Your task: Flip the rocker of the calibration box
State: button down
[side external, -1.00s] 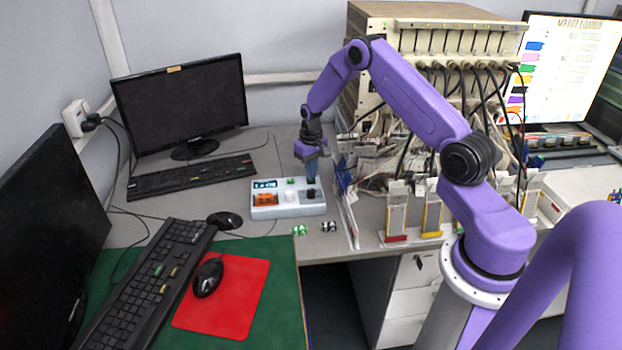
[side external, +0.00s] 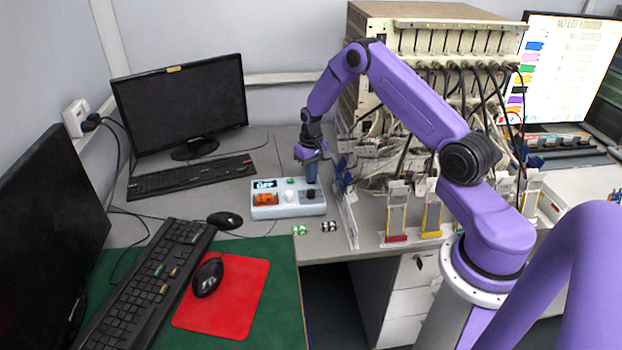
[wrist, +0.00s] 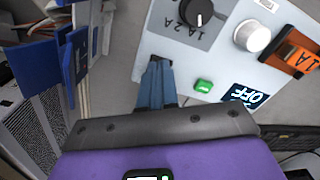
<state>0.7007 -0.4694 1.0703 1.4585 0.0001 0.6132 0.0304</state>
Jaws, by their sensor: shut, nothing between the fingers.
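The calibration box (side external: 288,211) is a pale blue-white case on the grey desk. Its orange rocker (side external: 267,198) is at the left of the top face; in the wrist view the rocker (wrist: 297,57) is at the upper right, partly cut off. The small display (wrist: 246,95) reads OFF. A green button (wrist: 203,86), a white knob (wrist: 252,36) and a black dial (wrist: 197,12) marked 1A and 2A are also on top. My gripper (side external: 312,181) is shut and empty, pointing down over the box's right end, away from the rocker. Contact with the box cannot be told.
A keyboard (side external: 190,178) and monitor (side external: 183,92) stand behind and left. Two small cylinders (side external: 300,230) lie in front of the box. Blue clips and a rack (side external: 345,205) stand close on the right. Cables hang from the tester (side external: 430,60) behind.

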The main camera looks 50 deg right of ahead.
jog(key=shift+r, duration=3.45)
jog(key=s+a+r+n, duration=0.3)
jog(key=s+a+r, duration=0.15)
jog(key=a, duration=0.35)
jog(key=s+a+r+n, duration=0.2)
jog(key=s+a+r, duration=0.25)
jog(key=a, duration=0.25)
jog(key=s+a+r+n, duration=0.3)
jog(key=s+a+r, duration=0.15)
jog(key=a, duration=0.35)
jog(key=s+r+n, duration=0.1)
jog(key=s+n, duration=0.2)
jog(key=s, duration=0.8)
jog(key=s+a+r+n, duration=0.1)
jog(key=s+n, duration=0.3)
jog(key=s, duration=0.8)
jog(key=shift+s+r+n, duration=0.3)
jog(key=shift+r, duration=0.4)
